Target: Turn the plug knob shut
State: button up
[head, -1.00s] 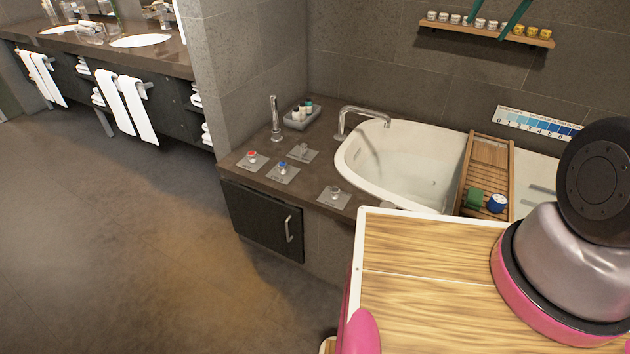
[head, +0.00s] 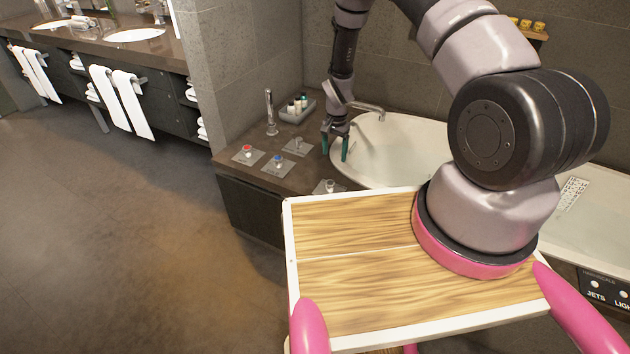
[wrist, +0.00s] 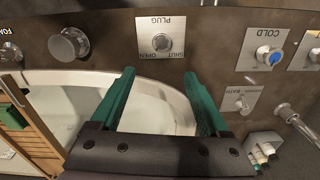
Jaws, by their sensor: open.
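The plug knob (wrist: 161,42) is a small round metal knob on a square grey plate marked PLUG, SHUT and OPEN, upside down in the wrist view. In the head view, the knob (head: 329,184) is on the dark ledge at the tub's near left corner, partly cut off by my wooden deck. Which mark the knob points to I cannot tell. My gripper (wrist: 157,74) has two green fingers, spread apart and empty. In the head view, my gripper (head: 335,152) hangs by the tub rim, behind the plug plate and not touching the knob.
The blue-topped COLD knob (wrist: 268,56) and a bath lever (wrist: 240,101) lie right of the plug plate in the wrist view. A red knob (head: 247,149), a tap (head: 367,107) and a bottle tray (head: 297,110) are near. The bathtub (head: 405,140) lies right of the gripper.

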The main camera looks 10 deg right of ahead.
aim_at(330, 183)
jog(key=f, duration=0.8)
jog(key=a+f, duration=0.1)
jog(key=f, duration=0.4)
jog(key=shift+s+f, duration=0.1)
jog(key=shift+s, duration=0.15)
grip_shut()
